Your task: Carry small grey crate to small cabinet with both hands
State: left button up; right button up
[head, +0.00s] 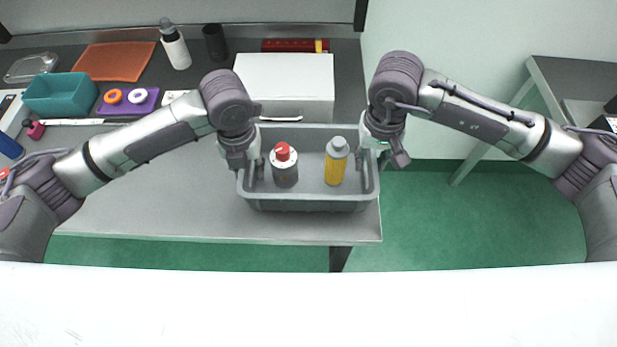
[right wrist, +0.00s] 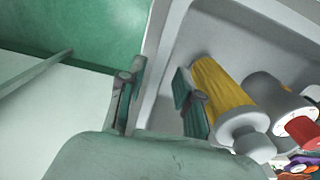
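The small grey crate (head: 308,203) stands at the front right edge of the grey bench, holding a dark bottle with a red cap (head: 284,168) and a yellow bottle with a grey cap (head: 336,165). My left gripper (head: 250,172) is at the crate's left wall; its fingertips are too small to tell whether they grip. My right gripper (head: 374,158) is at the right wall. In the right wrist view, its fingers (right wrist: 158,98) are apart, one on each side of the crate wall (right wrist: 152,60), with a gap to the inner finger. The small cabinet cannot be made out.
A white box (head: 285,80) stands right behind the crate. A teal bin (head: 60,94), an orange tray (head: 114,61), a purple holder (head: 128,102) and a white bottle (head: 175,48) are on the bench's left. Green floor (head: 470,215) is free between the bench and another table (head: 575,75).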

pick_arm(q)
notch_tip(320, 180, up, 11)
jog(key=shift+r, duration=0.1)
pick_arm(e)
jog(key=shift+r, duration=0.35)
notch_tip(320, 180, up, 11)
jog(key=shift+r, duration=0.15)
pick_arm(q)
jog(key=shift+s, duration=0.1)
dwell(0.5)
